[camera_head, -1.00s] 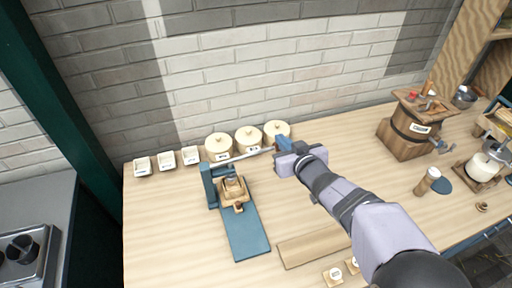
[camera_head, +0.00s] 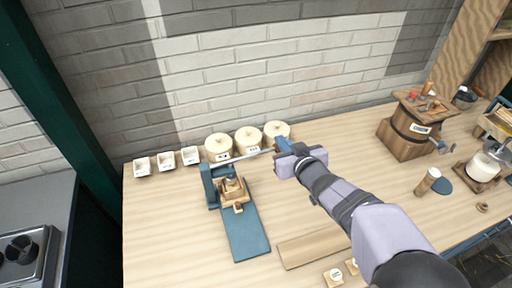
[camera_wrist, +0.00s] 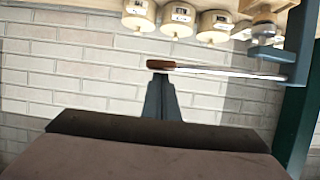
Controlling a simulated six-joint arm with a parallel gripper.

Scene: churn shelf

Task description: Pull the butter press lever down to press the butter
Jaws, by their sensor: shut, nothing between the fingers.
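The butter press stands on the table with a blue frame and base board (camera_head: 247,237). Its wooden mould (camera_head: 236,203) sits near the blue post. The lever (camera_head: 240,157) is a pale metal rod running from the post to the right, rising slightly toward my gripper (camera_head: 279,142). In the wrist view the lever rod (camera_wrist: 225,71) ends in a brown handle (camera_wrist: 163,64). My gripper (camera_wrist: 160,77) is shut and empty, its tips right by the handle; I cannot tell whether they touch it.
Three lidded cream pots (camera_head: 248,139) and three small white dishes (camera_head: 166,160) line the wall behind the press. A wooden board (camera_head: 309,248) lies in front of my arm. A wooden churn (camera_head: 408,134) stands at right. The table between churn and arm is mostly clear.

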